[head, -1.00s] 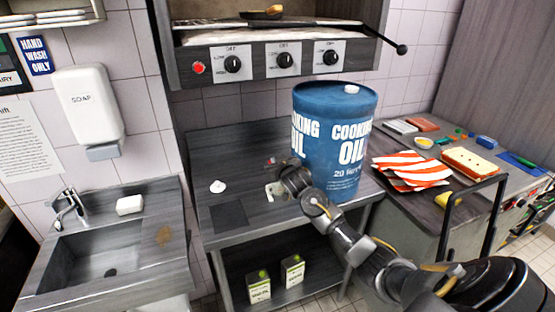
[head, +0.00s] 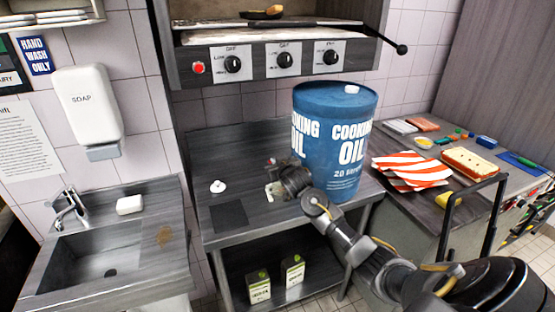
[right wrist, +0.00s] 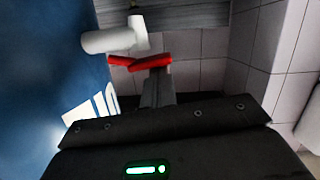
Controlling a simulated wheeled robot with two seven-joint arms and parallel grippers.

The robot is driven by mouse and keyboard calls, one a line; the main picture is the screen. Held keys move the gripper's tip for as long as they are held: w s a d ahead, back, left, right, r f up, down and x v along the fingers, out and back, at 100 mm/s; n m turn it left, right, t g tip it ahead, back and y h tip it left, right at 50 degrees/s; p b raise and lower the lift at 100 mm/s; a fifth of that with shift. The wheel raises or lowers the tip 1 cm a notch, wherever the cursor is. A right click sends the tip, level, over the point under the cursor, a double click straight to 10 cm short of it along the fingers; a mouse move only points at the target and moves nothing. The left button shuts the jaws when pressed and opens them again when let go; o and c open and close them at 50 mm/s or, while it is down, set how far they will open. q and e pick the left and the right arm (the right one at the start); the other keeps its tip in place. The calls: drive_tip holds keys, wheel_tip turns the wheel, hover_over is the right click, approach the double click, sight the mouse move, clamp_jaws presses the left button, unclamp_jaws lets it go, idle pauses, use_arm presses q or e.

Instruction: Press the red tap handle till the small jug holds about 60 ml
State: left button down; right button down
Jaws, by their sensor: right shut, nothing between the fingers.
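The blue cooking oil drum (head: 334,150) stands upright on the steel bench; its side also fills the left of the right wrist view (right wrist: 45,70). In that view a pale tap body (right wrist: 112,40) sticks out from the drum, with the red tap handle (right wrist: 150,62) beside it. My right gripper (right wrist: 157,88) is shut and empty, its tip right at the red handle; I cannot tell whether they touch. In the head view my right gripper (head: 275,176) is beside the drum's left side. A pale object (head: 272,191) below it, partly hidden, may be the small jug; its level cannot be seen.
A small white object (head: 218,186) and a dark mat (head: 229,215) lie on the bench left of the gripper. A sink (head: 95,262) is at left. An oven with knobs (head: 283,60) hangs above.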

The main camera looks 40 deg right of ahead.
idle(0.6)
wheel_tip(320, 180, up, 5)
drive_tip(key=p, duration=0.5)
drive_tip(key=f+b+v, duration=0.1)
drive_tip(key=b+v, duration=0.3)
drive_tip(key=v, duration=0.5)
drive_tip(key=shift+s+a, duration=0.4)
drive_tip(key=shift+a, duration=0.1)
drive_tip(key=shift+r, duration=0.1)
